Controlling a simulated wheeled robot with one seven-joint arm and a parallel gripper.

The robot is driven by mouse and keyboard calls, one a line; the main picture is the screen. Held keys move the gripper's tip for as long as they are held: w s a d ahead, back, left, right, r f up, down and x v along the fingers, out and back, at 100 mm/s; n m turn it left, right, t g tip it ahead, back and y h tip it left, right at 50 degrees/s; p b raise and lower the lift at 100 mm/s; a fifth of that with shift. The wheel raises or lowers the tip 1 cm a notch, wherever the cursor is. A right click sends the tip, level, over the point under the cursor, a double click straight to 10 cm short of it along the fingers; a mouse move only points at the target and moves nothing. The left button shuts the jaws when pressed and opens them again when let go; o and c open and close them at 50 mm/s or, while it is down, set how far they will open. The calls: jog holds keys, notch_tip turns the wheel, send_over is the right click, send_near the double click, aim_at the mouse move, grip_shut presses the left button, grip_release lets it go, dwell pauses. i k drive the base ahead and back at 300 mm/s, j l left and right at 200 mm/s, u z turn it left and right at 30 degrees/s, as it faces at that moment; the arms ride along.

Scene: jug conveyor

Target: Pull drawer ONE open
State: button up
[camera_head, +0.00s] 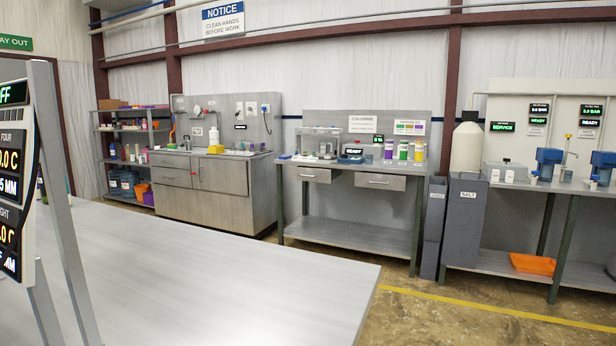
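Two shallow grey drawers hang under the top of the middle workbench against the back wall: a left drawer (314,175) and a right drawer (381,182). Both look shut, and each has a small handle on its front. The grey sink cabinet (218,204) to the left also has drawer-like fronts, which look shut. I cannot read a label ONE on any front, so I cannot tell which is drawer ONE. My gripper is not in view.
A long pale table (220,275) fills the left foreground, between me and the sink cabinet. A display panel (12,180) stands at the left edge. A grey salt bin (465,218) stands right of the middle workbench. The floor (420,320) at the lower right is clear.

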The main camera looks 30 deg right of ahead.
aim_at(299, 172)
jog(key=i+l+z, duration=0.15)
jog(key=l, duration=0.25)
jog(key=i+l+z, duration=0.15)
jog(key=l, duration=0.2)
jog(key=i+l+z, duration=1.25)
jog(key=z, duration=0.15)
jog(key=i+u, duration=0.2)
jog(key=i, duration=0.25)
jog(key=i+l+u, duration=0.15)
jog(key=i, duration=0.35)
jog(key=i+l+u, duration=0.2)
jog(key=i, duration=0.25)
jog(key=i+j+u, duration=0.2)
jog(key=i+u, duration=0.25)
jog(key=i, duration=0.3)
jog(key=i+u, duration=0.45)
jog(key=i, duration=0.3)
jog(key=i+j+z, duration=0.5)
jog(key=i+j, duration=1.1)
jog(key=j, duration=0.25)
